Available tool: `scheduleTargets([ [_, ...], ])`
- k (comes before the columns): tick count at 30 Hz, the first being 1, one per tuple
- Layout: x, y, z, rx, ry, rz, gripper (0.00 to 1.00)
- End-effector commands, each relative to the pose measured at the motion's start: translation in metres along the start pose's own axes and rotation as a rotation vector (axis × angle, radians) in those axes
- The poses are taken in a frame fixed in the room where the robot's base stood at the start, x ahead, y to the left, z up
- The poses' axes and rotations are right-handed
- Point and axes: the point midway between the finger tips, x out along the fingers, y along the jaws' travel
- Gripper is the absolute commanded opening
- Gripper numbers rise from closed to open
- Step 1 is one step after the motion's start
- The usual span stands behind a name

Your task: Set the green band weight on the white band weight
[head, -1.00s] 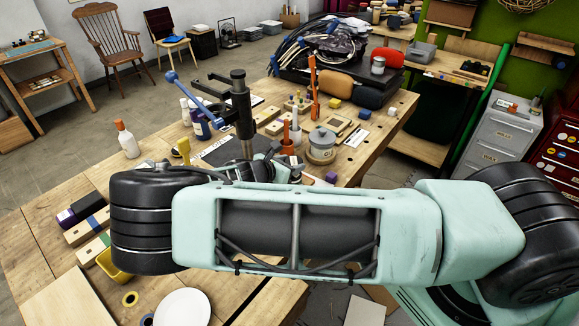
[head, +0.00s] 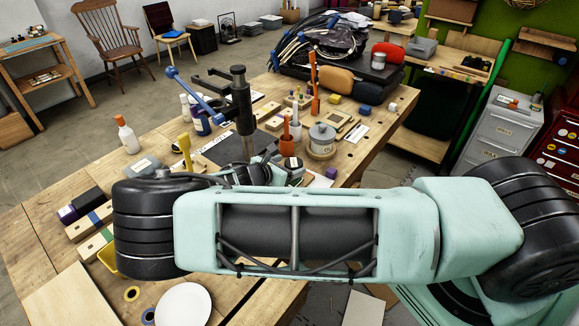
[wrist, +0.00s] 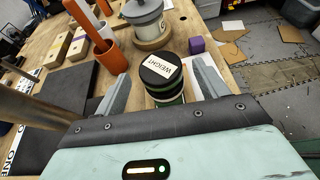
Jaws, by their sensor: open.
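A black cylindrical weight (wrist: 160,69) with a white "WEIGHT" label on top stands upright between my fingers in the wrist view. A pale band and a green band show below its top. I cannot tell whether this is one weight or two stacked. A dark round weight with a white label (head: 293,164) also shows beyond my arm in the head view, partly hidden. My gripper (wrist: 160,88) is open, with one finger on each side of the weight and visible gaps between. No separate white band weight can be made out.
An orange holder (wrist: 112,57) and a grey lidded pot (wrist: 146,22) on a wooden base stand close beyond the weight. A purple block (wrist: 197,45) sits to the right. A black clamp post (head: 243,110) rises at left. The table edge is close on the right.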

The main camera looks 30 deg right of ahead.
Motion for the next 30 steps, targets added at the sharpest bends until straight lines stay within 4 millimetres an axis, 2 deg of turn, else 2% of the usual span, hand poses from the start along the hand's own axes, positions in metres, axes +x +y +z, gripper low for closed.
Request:
scheduleTargets([
  [2,-0.015,0.001,-0.005,0.001,0.004,0.005,0.72],
  [12,-0.082,0.001,-0.004,0.001,0.003,0.004,0.72],
  [15,-0.095,0.001,-0.003,0.001,0.003,0.003,0.72],
  [20,-0.104,-0.003,-0.002,0.011,0.017,-0.01,0.72],
  [23,-0.104,-0.018,-0.007,0.059,0.088,-0.06,0.72],
  [26,-0.112,-0.043,-0.018,0.155,0.225,-0.154,0.72],
  [30,-0.144,-0.083,-0.031,0.325,0.449,-0.315,0.72],
])
